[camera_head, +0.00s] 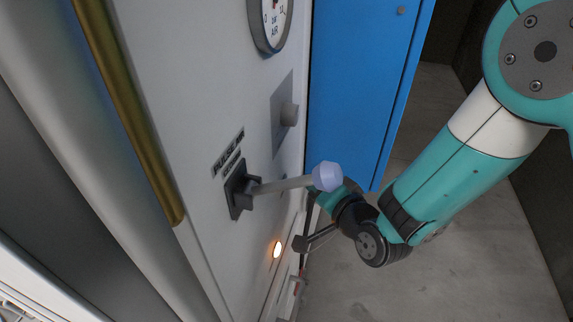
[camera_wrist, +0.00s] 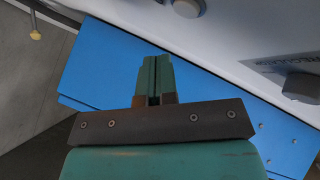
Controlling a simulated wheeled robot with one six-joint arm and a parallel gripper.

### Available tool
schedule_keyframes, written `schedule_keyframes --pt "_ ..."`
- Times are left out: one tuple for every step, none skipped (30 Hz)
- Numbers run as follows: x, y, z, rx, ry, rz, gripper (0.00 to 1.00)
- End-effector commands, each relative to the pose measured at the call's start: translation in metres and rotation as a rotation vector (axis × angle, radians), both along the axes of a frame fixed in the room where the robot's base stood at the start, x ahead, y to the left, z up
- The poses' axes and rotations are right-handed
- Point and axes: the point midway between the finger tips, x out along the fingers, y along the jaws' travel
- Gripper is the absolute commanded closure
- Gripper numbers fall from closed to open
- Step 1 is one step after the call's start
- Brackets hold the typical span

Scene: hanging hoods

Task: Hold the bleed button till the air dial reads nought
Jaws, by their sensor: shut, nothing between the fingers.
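The air dial (camera_head: 271,20), marked "bar AIR", is at the top of the white panel in the head view. The picture's edge cuts it, and I cannot read its needle. A grey round button (camera_head: 288,115) on a square plate, likely the bleed button, is below the dial. A similar round button also shows at the top edge of the wrist view (camera_wrist: 187,7). My gripper (camera_wrist: 153,66) is shut and empty, its green fingers together, apart from that button in the picture. In the head view it is mostly hidden behind the lever's knob.
A grey lever with a pale knob (camera_head: 327,177) juts from the panel near my wrist. A blue panel (camera_head: 358,85) stands behind. Grey floor (camera_head: 460,235) is clear at right.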

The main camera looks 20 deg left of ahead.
Motion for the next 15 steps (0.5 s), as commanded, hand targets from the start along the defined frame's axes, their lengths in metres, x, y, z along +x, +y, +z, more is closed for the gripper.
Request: schedule_keyframes --pt "0.000 0.003 0.007 -0.003 0.001 0.001 1.00" --pt "0.000 0.005 0.007 -0.003 0.000 0.001 1.00" --pt "0.000 0.007 0.007 -0.004 0.001 0.001 1.00" --pt "0.000 0.008 0.007 -0.003 0.002 0.000 1.00" --pt "0.000 0.010 0.007 -0.005 0.001 0.000 1.00" --pt "-0.001 0.012 0.006 -0.003 0.002 0.000 1.00" --pt "-0.001 0.013 0.006 -0.002 0.000 0.001 1.00" --pt "-0.001 0.014 0.006 -0.002 0.001 0.000 1.00" --pt "-0.001 0.015 0.006 -0.002 0.000 0.001 1.00" --pt "-0.001 0.017 0.005 -0.002 -0.001 0.001 1.00" --pt "-0.002 0.018 0.005 -0.002 0.000 0.002 1.00" --pt "-0.002 0.019 0.004 0.000 0.000 0.002 1.00" --pt "-0.002 0.019 0.004 -0.001 -0.002 0.003 1.00" --pt "-0.003 0.020 0.004 0.000 -0.002 0.004 1.00" --pt "-0.003 0.021 0.003 0.002 -0.002 0.004 1.00"
